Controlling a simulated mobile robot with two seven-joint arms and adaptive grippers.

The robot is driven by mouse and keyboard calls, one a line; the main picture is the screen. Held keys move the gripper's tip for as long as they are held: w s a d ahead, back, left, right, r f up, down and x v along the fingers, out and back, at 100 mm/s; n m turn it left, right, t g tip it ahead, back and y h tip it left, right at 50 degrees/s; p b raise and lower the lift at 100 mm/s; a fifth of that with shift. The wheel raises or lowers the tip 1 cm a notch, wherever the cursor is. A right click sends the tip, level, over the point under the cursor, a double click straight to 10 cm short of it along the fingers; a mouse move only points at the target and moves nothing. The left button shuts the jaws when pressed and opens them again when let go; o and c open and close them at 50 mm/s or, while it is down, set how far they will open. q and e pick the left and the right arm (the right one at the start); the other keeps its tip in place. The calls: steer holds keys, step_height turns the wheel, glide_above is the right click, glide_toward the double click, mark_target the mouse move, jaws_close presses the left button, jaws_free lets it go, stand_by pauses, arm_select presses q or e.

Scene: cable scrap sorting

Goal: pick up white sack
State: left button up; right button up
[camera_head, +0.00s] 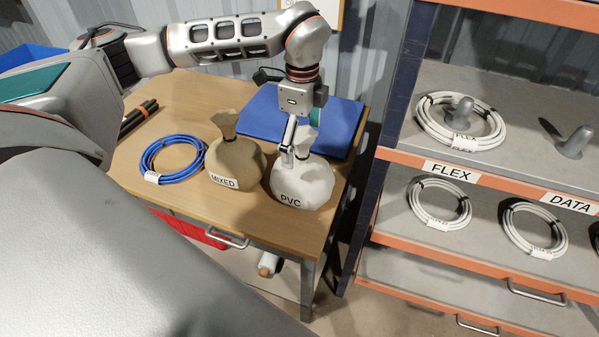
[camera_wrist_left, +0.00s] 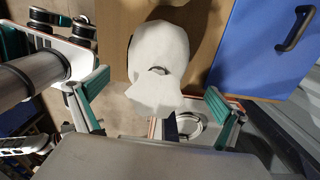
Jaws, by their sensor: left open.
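The white sack (camera_head: 303,183), labelled PVC, stands upright on the wooden table with its tied neck up. My left gripper (camera_head: 294,150) comes down from above at the sack's neck and partly hides it. In the left wrist view the white sack (camera_wrist_left: 158,52) shows from above, its gathered top between the spread fingers of my left gripper (camera_wrist_left: 158,92). The gripper is open, with gaps between the fingers and the sack top.
A brown sack (camera_head: 236,163) labelled MIXED stands just left of the white sack. A blue cable coil (camera_head: 157,172) lies farther left on the table (camera_head: 262,215). A blue case (camera_head: 340,128) lies behind. A shelf rack (camera_head: 396,95) with white cable coils stands at right.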

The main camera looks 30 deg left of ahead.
mark_target(302, 165)
arm_select(q)
steer(key=f, duration=0.3)
steer(key=f+p, duration=0.1)
steer(key=f, duration=0.3)
steer(key=shift+s+d+f, duration=0.15)
steer(key=shift+s+f, duration=0.05)
steer(key=shift+f, duration=0.05)
